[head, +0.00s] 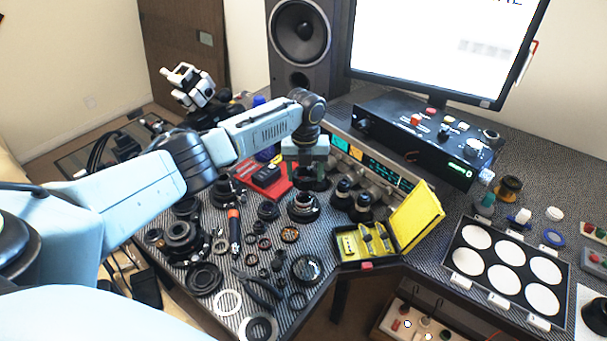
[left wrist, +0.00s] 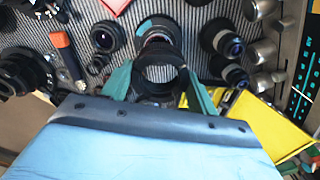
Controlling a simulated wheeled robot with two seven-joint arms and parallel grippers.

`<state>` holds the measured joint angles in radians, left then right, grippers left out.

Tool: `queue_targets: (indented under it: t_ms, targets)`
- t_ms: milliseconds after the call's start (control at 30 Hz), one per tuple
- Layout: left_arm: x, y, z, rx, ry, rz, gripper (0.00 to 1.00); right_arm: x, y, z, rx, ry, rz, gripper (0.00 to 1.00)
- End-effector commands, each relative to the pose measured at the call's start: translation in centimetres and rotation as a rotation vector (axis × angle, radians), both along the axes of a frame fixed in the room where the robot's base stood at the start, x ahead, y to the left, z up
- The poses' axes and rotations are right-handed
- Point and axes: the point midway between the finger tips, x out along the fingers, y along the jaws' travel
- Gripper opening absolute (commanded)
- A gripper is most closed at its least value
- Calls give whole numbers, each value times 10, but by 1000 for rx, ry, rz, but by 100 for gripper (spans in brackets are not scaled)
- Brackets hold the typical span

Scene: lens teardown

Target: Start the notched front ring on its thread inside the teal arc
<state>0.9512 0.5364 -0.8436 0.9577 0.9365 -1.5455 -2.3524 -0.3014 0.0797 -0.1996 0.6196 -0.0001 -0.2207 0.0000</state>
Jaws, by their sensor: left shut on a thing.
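My left gripper (head: 306,172) points down above the lens barrel (head: 303,208) on the striped mat. In the left wrist view the teal fingers of my left gripper (left wrist: 160,82) are shut on the black notched front ring (left wrist: 160,58), one finger at each side. The ring's notches are too small to make out. Beyond the ring stands the lens barrel (left wrist: 155,30), with the teal arc (left wrist: 143,27) on its upper left rim. The ring overlaps the barrel's near side in this view; I cannot tell whether they touch. My right gripper is not in view.
Two dark lens pieces (head: 343,190) stand right of the barrel, near the open yellow case (head: 415,222). A red tray (head: 265,180) lies behind left. An orange-handled screwdriver (head: 234,228) and several loose rings crowd the mat at left and front.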

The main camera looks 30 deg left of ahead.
Motion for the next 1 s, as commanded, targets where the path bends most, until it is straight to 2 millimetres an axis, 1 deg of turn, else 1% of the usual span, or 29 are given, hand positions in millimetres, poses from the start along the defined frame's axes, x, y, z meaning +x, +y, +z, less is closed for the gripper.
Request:
queue_targets:
  t_ms: [100,333,733,1000]
  targets:
    - [-2,3,-5,-1,1,-46,37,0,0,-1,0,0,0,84]
    - [-2,4,-12,0,-1,-61,37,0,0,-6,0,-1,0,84]
    - [-2,4,-34,0,-1,-59,37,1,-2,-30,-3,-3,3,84]
    - [-2,3,-54,-1,-1,-59,37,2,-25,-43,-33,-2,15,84]
